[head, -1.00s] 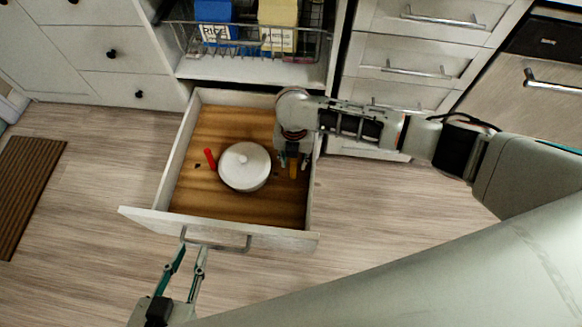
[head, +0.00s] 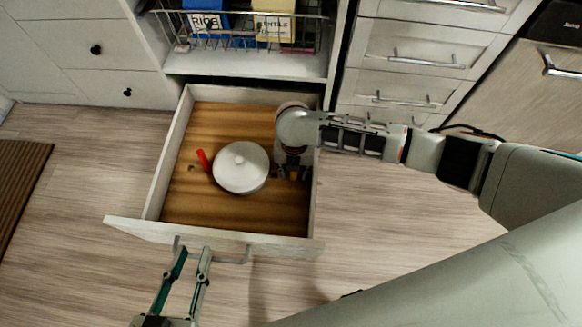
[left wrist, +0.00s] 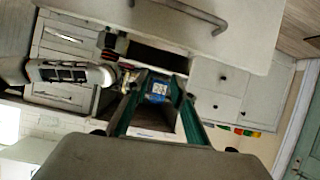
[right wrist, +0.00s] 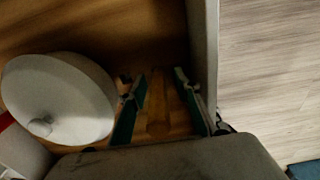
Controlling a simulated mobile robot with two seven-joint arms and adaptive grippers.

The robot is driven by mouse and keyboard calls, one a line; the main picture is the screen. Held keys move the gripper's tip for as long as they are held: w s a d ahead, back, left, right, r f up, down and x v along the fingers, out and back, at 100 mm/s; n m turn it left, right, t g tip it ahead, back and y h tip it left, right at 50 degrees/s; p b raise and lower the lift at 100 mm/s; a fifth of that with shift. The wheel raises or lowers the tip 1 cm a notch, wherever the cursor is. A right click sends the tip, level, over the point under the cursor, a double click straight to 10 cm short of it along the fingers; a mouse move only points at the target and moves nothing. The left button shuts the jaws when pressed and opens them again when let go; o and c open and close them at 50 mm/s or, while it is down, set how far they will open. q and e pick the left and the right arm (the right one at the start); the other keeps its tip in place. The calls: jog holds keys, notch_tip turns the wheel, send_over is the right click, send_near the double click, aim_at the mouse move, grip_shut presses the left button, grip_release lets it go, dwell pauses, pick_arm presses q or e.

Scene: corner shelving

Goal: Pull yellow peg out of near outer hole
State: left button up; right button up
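The yellow peg (right wrist: 158,100) stands in the right part of the open wooden-floored drawer (head: 215,215). It shows in the right wrist view between the two fingers of my right gripper (right wrist: 160,98), with gaps on both sides. My right gripper is open and reaches down into the drawer beside its right wall; in the head view the arm and gripper mostly hide the peg. The hole at the peg's foot cannot be made out. A red peg (head: 203,160) leans at the left. My left gripper (head: 192,258) is open and empty by the drawer's front handle (head: 230,260).
A white lidded pot (head: 241,168) sits in the drawer just left of my right gripper. A wire basket (head: 240,35) with blue and yellow boxes stands on the shelf above. The drawer's right wall (right wrist: 204,50) is close to my right gripper.

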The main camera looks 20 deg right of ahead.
jog(key=shift+w+f, duration=0.15)
jog(key=shift+f, duration=0.6)
pick_arm(q)
jog(key=shift+d+r, duration=0.1)
jog(key=shift+d, duration=0.2)
jog(key=shift+w+r, duration=0.3)
jog(key=shift+r, duration=0.45)
dwell(0.4)
pick_arm(e)
grip_shut()
dwell(0.3)
